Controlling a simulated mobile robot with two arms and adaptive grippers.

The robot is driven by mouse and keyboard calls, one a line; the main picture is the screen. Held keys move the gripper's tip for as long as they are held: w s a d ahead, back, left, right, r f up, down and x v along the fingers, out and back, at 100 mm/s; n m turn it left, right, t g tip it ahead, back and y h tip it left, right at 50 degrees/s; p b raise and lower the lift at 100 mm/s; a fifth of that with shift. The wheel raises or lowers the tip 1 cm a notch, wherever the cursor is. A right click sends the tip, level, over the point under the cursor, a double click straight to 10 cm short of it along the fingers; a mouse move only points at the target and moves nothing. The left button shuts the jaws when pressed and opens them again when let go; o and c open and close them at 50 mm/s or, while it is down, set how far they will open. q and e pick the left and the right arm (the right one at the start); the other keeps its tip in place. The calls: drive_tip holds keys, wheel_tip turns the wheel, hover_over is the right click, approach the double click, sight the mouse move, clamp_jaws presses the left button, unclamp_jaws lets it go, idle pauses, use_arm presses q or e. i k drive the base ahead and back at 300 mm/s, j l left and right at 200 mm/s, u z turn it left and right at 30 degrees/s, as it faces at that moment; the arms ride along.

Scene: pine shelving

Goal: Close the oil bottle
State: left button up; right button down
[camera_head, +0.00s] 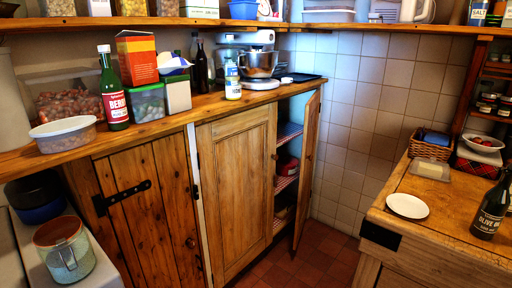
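A dark olive oil bottle (489,210) stands upright on the wooden block table (445,208) at the right edge of the head view. Its pale lettering reads "OLIVE OIL". The neck reaches up near the picture's right edge. The top is too small and dark to tell whether a cap sits on it. I cannot make out a loose cap anywhere. Neither of my grippers is in view.
A white plate (407,206) and a butter dish (430,171) lie on the block table left of the bottle. A wicker basket (430,147) stands behind. A cabinet door (308,167) hangs open, with tiled floor (320,257) free beside it.

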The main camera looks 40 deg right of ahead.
sight(494, 206)
drive_tip(key=z, duration=2.7)
